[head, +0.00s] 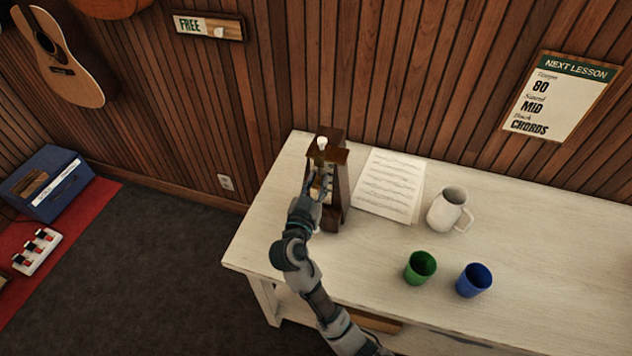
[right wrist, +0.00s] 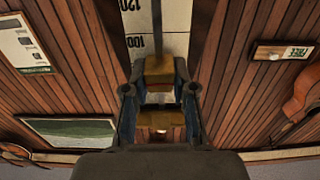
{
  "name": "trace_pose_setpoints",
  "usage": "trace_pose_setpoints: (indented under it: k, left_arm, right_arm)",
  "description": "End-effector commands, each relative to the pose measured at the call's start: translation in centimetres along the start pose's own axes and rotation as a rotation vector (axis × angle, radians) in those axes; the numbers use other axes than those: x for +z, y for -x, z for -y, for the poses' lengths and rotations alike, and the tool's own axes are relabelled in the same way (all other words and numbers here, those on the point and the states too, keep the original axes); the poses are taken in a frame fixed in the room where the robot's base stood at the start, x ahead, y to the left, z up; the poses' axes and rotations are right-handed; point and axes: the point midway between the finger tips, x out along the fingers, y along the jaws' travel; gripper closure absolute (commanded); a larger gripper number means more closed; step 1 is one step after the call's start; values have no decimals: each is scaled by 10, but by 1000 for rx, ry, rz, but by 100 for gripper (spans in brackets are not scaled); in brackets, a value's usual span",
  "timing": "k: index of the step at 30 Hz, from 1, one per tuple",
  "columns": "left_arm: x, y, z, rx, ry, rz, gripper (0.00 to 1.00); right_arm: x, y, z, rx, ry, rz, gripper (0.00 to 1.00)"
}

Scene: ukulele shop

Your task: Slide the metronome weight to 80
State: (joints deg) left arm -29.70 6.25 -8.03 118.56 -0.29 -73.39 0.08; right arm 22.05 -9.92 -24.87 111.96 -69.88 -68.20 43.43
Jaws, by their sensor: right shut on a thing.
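The wooden metronome (head: 340,185) stands upright at the back left of the white table, partly hidden by my right arm. My right gripper (head: 320,182) is at its front. In the right wrist view my right gripper (right wrist: 158,92) is shut on the brass weight (right wrist: 158,69), with a finger on each side. The pale scale (right wrist: 176,18) behind the rod reads 120 and 100, and the weight sits just past the 100 mark; the marks behind it are hidden. My left gripper is in neither view.
Sheet music (head: 389,186) lies right of the metronome. A white mug (head: 447,212), a green cup (head: 420,268) and a blue cup (head: 474,281) stand further right. The wall sign (head: 560,96) shows 80. The table's right part is clear.

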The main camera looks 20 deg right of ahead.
Motion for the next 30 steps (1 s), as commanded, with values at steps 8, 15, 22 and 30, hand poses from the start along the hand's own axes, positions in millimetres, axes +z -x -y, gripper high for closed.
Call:
trace_pose_setpoints:
  k: [8,15,22,30]
  left_arm:
    - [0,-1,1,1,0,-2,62]
    - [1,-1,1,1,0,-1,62]
    - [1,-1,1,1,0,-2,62]
    - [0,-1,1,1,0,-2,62]
  right_arm:
    - [-1,-1,0,1,0,-2,48]
    - [-1,3,1,0,0,-3,48]
    - [0,36,1,-2,-1,1,48]
    - [2,94,1,0,0,3,48]
